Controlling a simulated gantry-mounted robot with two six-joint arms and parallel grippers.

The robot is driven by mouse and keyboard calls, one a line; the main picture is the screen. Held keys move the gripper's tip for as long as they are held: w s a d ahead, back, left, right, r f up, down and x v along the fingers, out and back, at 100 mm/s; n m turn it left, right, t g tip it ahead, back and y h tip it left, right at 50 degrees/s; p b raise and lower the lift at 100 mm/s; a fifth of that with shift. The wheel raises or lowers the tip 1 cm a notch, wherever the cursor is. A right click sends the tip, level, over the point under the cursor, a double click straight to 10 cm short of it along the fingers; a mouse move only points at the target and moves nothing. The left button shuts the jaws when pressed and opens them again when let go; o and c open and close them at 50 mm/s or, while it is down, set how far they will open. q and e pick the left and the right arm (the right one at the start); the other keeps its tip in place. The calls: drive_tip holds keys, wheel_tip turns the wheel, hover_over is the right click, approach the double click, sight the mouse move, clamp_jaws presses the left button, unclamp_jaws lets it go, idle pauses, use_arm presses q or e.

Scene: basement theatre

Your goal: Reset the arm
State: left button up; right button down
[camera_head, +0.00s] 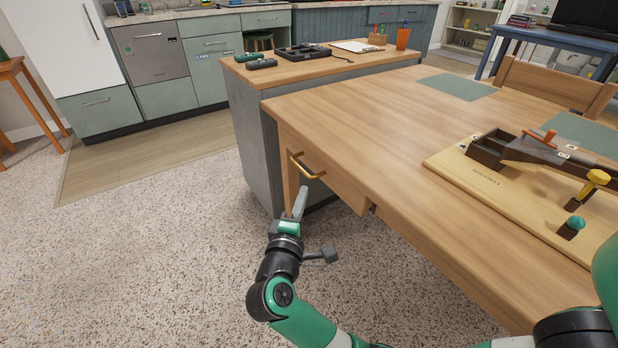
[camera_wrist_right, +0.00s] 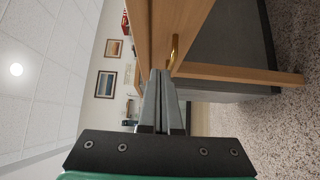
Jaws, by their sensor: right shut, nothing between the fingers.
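My right gripper (camera_head: 301,196) is at the near left side of the wooden table, just below the brass drawer handle (camera_head: 307,166). Its grey fingers point up and are shut with nothing between them. In the right wrist view the two fingers (camera_wrist_right: 160,76) lie together, with the brass handle (camera_wrist_right: 174,48) just beyond their tips. I see a gap between handle and fingers in the head view. My green and black right arm reaches in from the lower right. My left gripper is not in view.
The wooden table (camera_head: 390,125) carries a board (camera_head: 479,183) with a dark wooden ramp-like piece and small coloured parts. A grey counter (camera_head: 248,148) adjoins the table, holding dark devices, a clipboard and an orange cup (camera_head: 402,39). Speckled floor (camera_head: 150,240) to the left is clear.

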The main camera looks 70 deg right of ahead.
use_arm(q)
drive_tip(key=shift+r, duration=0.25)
use_arm(e)
drive_tip(key=a, duration=0.3)
drive_tip(key=shift+s, duration=0.3)
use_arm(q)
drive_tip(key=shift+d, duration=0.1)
